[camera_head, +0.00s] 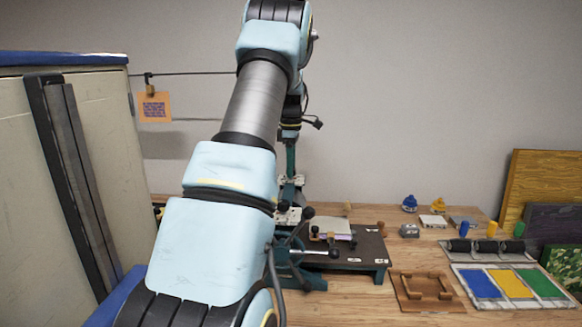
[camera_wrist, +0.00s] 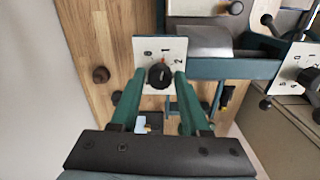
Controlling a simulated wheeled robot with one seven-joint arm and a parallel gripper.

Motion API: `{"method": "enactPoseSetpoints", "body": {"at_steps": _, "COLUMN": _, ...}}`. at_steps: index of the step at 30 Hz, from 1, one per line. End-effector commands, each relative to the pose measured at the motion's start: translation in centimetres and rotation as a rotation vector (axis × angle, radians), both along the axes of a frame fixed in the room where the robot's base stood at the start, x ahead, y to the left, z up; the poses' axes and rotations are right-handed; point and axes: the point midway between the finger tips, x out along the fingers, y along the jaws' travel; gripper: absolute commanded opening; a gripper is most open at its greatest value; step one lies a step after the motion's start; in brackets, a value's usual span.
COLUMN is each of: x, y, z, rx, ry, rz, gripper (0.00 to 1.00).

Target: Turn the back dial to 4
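The back dial is a black round knob (camera_wrist: 160,77) on a white plate (camera_wrist: 147,46) with printed numbers, seen at the top middle of the wrist view. My gripper (camera_wrist: 160,73) is open, with one green finger on each side of this knob. I see a small gap between fingers and knob but cannot tell whether either touches. The pointer's reading is too small to tell. In the head view the back plate (camera_head: 291,181) is small and partly covered by my gripper (camera_head: 291,164). A second dial (camera_wrist: 308,76) on its own white plate shows at the wrist view's right edge.
A dark bench stand (camera_head: 345,262) with levers and black knobs stands beside the dials. A grey metal cabinet (camera_head: 110,160) is close on the left. A wooden bracket (camera_head: 425,290), a coloured panel (camera_head: 512,284) and several small items lie to the right on the wooden table.

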Motion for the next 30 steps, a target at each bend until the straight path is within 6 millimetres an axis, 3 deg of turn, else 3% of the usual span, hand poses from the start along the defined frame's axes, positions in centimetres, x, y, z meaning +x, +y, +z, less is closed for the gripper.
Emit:
{"method": "enactPoseSetpoints", "body": {"at_steps": 1, "x": 0.01, "y": 0.00, "z": 0.02, "rx": 0.000, "ry": 0.000, "rz": 0.000, "gripper": 0.39}}
{"method": "enactPoseSetpoints", "body": {"at_steps": 12, "x": 0.01, "y": 0.00, "z": 0.04, "rx": 0.000, "ry": 0.000, "rz": 0.000, "gripper": 0.00}}
{"method": "enactPoseSetpoints", "body": {"at_steps": 23, "x": 0.02, "y": 0.00, "z": 0.05, "rx": 0.000, "ry": -0.001, "rz": -0.015, "gripper": 0.00}}
{"method": "enactPoseSetpoints", "body": {"at_steps": 30, "x": 0.02, "y": 0.00, "z": 0.05, "rx": 0.000, "ry": -0.001, "rz": -0.113, "gripper": 0.00}}
